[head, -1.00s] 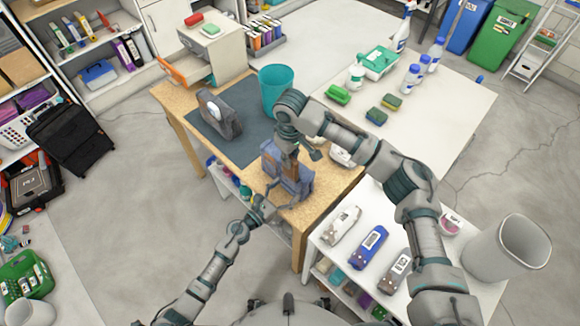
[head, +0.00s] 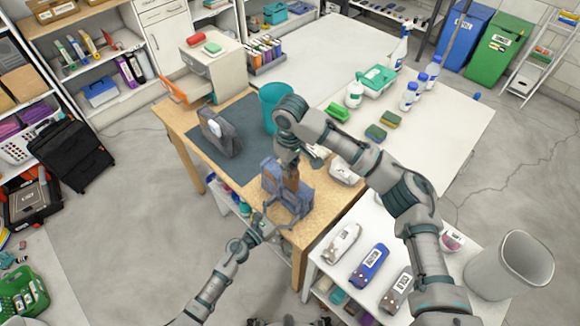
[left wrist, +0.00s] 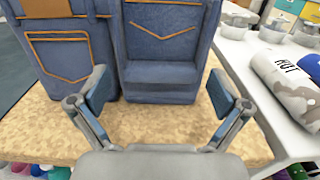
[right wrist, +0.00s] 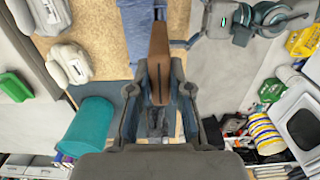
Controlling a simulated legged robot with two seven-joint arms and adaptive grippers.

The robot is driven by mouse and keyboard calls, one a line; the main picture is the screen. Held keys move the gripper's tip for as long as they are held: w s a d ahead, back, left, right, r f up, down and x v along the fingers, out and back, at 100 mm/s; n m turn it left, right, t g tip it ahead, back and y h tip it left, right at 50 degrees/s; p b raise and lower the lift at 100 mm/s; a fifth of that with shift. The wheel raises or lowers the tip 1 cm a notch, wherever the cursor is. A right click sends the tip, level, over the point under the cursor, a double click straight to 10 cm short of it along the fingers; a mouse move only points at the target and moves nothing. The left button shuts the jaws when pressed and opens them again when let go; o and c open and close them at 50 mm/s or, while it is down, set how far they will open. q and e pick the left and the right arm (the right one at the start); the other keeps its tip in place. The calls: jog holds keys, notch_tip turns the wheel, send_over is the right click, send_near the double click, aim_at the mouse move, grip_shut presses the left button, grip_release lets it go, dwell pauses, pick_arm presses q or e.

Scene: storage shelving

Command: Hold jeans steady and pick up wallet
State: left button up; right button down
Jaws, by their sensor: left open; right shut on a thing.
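The blue jeans (head: 303,201) stand folded at the near edge of the wooden table, with orange pocket stitching in the left wrist view (left wrist: 160,50). My left gripper (head: 283,213) is open in front of them. Its fingers (left wrist: 160,88) are spread before the front of the jeans, and I cannot tell whether they touch. The brown wallet (head: 291,181) is at the jeans under my right gripper (head: 290,176). In the right wrist view the wallet (right wrist: 158,60) is between the fingers, which are shut on it. How much of the wallet is inside a pocket is hidden.
A grey bag (head: 217,133) and a teal bin (head: 275,105) stand on the table's dark mat (head: 250,120). A white shelf (head: 325,262) with several rolled items is at the right. White headphone-like items lie near the right arm.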

pick_arm(q)
jog(key=v, duration=1.2)
